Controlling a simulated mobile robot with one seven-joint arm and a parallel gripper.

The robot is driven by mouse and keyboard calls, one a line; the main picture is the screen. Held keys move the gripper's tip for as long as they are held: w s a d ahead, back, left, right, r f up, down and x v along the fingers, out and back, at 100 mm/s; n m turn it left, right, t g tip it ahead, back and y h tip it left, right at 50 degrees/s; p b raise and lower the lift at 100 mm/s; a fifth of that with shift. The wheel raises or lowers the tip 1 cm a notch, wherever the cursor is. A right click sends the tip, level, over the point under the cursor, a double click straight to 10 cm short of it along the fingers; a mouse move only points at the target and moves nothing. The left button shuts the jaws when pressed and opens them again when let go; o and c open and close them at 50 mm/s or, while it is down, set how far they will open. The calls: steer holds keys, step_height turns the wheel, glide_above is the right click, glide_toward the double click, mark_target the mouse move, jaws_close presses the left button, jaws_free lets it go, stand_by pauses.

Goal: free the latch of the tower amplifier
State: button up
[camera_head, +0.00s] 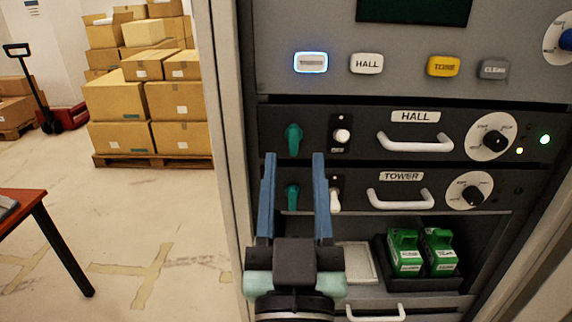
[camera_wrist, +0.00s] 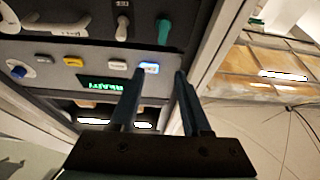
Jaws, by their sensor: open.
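The tower amplifier (camera_head: 445,203) is the lower black rack unit, with a white label reading TOWER, a white handle (camera_head: 400,199) and a dial. Its teal latch (camera_head: 292,196) is at the unit's left end and looks roughly upright. My gripper (camera_head: 293,157) is open and empty, fingers pointing at the rack. In the head view the tower latch shows between the fingers, below their tips; I cannot tell the depth gap. In the wrist view my gripper (camera_wrist: 160,72) shows before the button panel, with a teal latch (camera_wrist: 165,32) beyond, apparently the HALL unit's.
The HALL amplifier (camera_head: 370,119) sits directly above, with its own teal latch (camera_head: 293,139) and lit lamps. Above is a panel with several buttons, the leftmost (camera_head: 311,62) glowing blue. Green packs (camera_head: 406,254) stand below. The rack's left post (camera_head: 233,190) is close to my gripper.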

mark_target(293, 197)
steer(key=s+f+g+p, duration=0.4)
steer(key=f+p, duration=0.4)
steer(key=f, duration=0.1)
steer(key=w+p, duration=0.1)
steer(key=w, duration=0.3)
steer(key=w+p, duration=0.1)
steer(key=w, duration=0.3)
steer(key=w+p, duration=0.2)
steer(key=w, duration=0.2)
steer(key=shift+w+f, duration=0.25)
steer(key=shift+f, duration=0.1)
jaws_close()
